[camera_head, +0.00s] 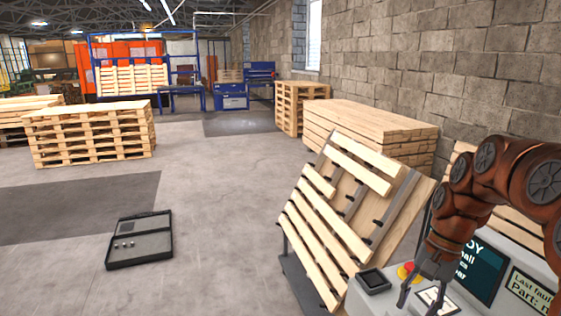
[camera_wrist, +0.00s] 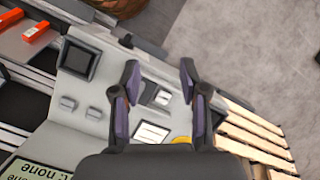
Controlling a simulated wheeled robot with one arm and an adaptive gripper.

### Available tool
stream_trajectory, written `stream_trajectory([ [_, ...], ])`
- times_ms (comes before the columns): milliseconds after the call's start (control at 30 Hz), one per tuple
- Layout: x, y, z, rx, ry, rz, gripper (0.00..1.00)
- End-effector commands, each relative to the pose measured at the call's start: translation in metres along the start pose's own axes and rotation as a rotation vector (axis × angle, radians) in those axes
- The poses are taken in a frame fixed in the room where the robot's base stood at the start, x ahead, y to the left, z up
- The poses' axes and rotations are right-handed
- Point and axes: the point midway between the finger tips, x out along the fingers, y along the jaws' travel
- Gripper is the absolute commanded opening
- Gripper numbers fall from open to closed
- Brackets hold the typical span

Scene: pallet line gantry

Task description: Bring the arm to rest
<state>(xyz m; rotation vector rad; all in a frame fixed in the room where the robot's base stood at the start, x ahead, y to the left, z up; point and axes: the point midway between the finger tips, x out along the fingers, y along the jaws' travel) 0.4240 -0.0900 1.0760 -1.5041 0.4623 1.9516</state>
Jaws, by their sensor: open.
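My reddish-brown arm (camera_head: 500,185) reaches in from the right edge of the head view, bent over a grey control console. My gripper (camera_head: 420,290) points down above the console, close to a red-and-yellow button (camera_head: 407,271). In the wrist view my gripper (camera_wrist: 160,73) has its two fingers spread apart with nothing between them. The light grey console top (camera_wrist: 100,95) lies beyond them. The yellow part of the button (camera_wrist: 181,140) is partly hidden by the gripper. I cannot tell whether the fingers touch the console.
A tilted slatted pallet (camera_head: 335,220) stands left of the console. Stacked planks (camera_head: 370,125) stand behind it, by the block wall. A dark open case (camera_head: 139,240) lies on the floor at left. A pallet stack (camera_head: 90,135) stands farther back. The middle floor is clear.

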Motion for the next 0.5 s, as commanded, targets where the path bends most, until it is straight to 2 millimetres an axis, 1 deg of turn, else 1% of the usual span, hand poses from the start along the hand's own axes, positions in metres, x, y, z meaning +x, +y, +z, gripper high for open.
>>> stream_trajectory([
  [33,0.002,-0.002,0.014,-0.04,0.005,0.013,0.44],
  [100,0.006,-0.003,0.03,-0.094,0.012,0.027,0.44],
  [267,0.017,-0.002,0.065,-0.209,0.03,0.061,0.44],
  [500,0.037,0.01,0.113,-0.362,0.052,0.116,0.44],
])
